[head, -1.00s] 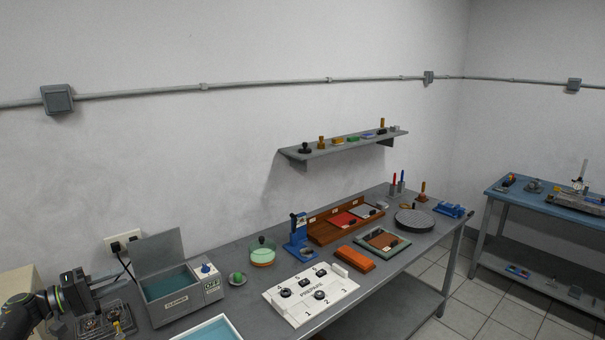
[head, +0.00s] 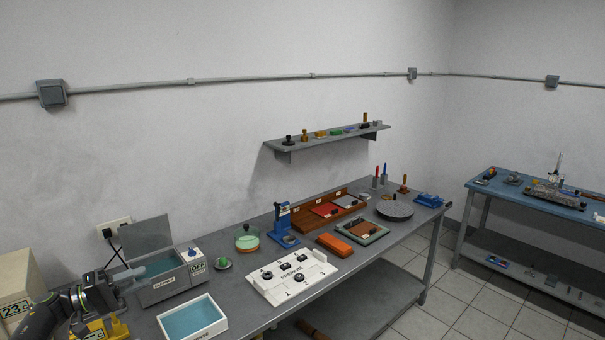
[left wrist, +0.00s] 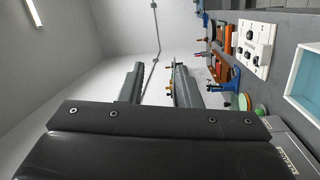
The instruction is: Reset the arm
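My left gripper (head: 122,282) comes in from the lower left in the head view, in front of the grey open-lidded cleaner box (head: 178,282). In the left wrist view its two dark fingers (left wrist: 158,85) stand apart with an empty gap between them. My right gripper is in neither view.
The grey bench holds a white tray with blue inside (head: 216,322), a white numbered board (head: 322,275), a blue press (head: 281,232) and an orange block (head: 335,245). A beige box marked 23 (head: 14,285) and a yellow object (head: 112,328) are near my arm. A wall shelf (head: 335,135) hangs above.

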